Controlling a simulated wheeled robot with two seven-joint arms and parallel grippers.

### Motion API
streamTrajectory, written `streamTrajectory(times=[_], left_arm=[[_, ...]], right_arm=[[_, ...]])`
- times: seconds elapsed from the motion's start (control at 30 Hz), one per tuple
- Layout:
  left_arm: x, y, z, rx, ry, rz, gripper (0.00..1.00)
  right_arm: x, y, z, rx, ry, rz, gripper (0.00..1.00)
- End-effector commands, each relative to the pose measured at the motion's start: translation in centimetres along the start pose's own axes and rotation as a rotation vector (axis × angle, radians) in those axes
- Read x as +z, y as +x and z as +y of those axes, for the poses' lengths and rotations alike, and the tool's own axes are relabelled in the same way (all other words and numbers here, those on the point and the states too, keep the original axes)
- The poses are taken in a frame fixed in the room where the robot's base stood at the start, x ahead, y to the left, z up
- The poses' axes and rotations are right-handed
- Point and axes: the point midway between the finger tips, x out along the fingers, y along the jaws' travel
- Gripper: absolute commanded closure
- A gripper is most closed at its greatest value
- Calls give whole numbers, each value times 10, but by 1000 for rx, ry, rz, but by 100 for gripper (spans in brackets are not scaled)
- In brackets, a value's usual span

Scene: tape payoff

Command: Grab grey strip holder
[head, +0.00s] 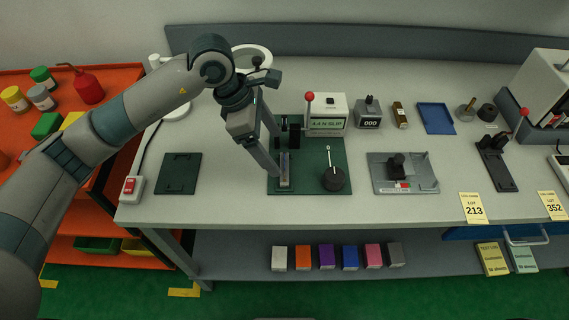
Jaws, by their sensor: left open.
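A small upright grey piece (285,171), which looks like the grey strip holder, is on the left part of a dark green base plate (310,188) on the bench. My left gripper (278,153) comes in from the upper left with its fingers spread, pointing down towards this piece. One fingertip is close to the grey piece's left side in the picture; I cannot tell whether they touch. The gripper holds nothing that I can see. My right gripper is not in view.
A grey fixture (403,184) is to the right, a dark flat plate (178,174) to the left. The bench front is mostly clear.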

Motion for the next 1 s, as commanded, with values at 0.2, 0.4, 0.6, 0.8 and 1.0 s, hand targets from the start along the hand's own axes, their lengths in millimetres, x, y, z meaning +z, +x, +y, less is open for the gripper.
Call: streamTrajectory(times=[0.2,0.4,0.6,0.8,1.0], left_arm=[[0,11,0,0,1,-1,20],[0,11,0,0,1,0,20],[1,13,-1,-2,0,0,20],[5,28,-4,-4,-1,0,20],[6,53,-4,-3,-1,-1,20]], right_arm=[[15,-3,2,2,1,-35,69],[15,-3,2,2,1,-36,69],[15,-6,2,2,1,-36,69],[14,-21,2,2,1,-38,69],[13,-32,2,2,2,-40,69]])
